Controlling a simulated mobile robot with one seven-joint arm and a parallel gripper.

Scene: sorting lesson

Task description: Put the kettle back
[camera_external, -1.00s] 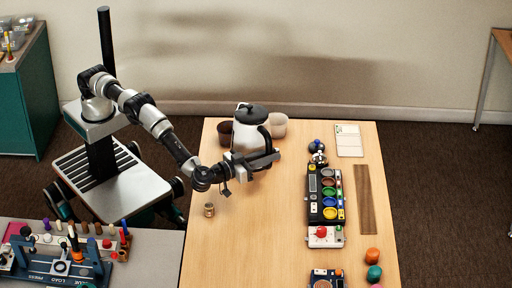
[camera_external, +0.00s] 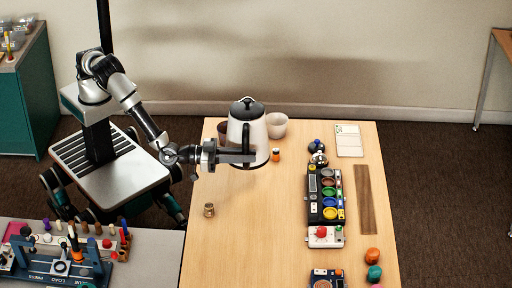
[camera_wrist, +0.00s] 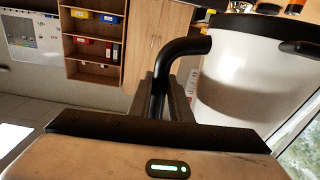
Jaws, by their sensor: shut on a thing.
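The kettle (camera_external: 238,131), white with a black lid, is at the far left of the table (camera_external: 252,240), upright. Its black handle faces the camera in the outside view. My gripper (camera_external: 248,156) reaches in from the left and is shut on this handle. The handle also shows in the wrist view (camera_wrist: 186,47), running down between the fingers, with the white kettle body (camera_wrist: 245,80) to its right. I cannot tell whether the kettle's bottom touches the table. No separate kettle base can be made out.
A dark brown cup (camera_external: 222,128) and a white cup (camera_external: 278,126) stand close behind the kettle. A small can (camera_external: 209,210) stands nearer. A sorting tray (camera_external: 314,195) is at the right; the table's middle front is clear.

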